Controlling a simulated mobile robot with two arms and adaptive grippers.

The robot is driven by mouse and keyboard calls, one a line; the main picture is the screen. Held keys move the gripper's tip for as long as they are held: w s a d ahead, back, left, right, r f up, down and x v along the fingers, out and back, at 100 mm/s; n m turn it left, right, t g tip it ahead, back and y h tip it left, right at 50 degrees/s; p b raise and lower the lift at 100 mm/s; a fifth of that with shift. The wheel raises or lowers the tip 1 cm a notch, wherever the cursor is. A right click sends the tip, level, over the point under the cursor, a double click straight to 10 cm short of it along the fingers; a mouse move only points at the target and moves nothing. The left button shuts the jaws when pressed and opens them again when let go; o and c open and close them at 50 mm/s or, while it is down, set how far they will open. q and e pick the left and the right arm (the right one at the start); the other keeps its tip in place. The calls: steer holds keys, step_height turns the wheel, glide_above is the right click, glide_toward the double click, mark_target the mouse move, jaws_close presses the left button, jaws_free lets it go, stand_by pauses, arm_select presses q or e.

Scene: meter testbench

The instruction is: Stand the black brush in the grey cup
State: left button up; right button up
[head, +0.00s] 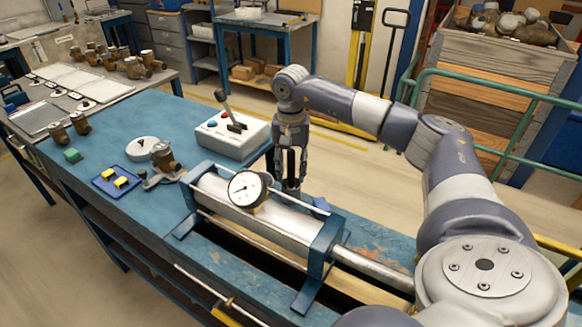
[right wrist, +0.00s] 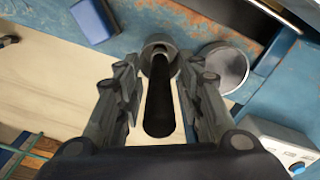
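The black brush (right wrist: 158,105) stands lengthwise between the fingers of my right gripper (right wrist: 160,75) in the right wrist view. Its far end goes into the mouth of the grey cup (right wrist: 152,47). Narrow gaps show on both sides of the brush, so the fingers look open around it. In the head view my right gripper (head: 290,172) points straight down behind the metal cylinder, with the dark brush (head: 291,162) between its fingers and the grey cup (head: 288,187) low behind the gauge rig. The cup's base is hidden. My left gripper is not in view.
The cylinder rig with a dial gauge (head: 247,188) stands close in front. A white control box (head: 232,133) with a lever is to the left. The bench edge is close behind.

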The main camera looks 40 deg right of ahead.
step_height(320, 180, up, 12)
steer(key=shift+r, duration=0.1)
stand_by(0.6)
stand_by(0.9)
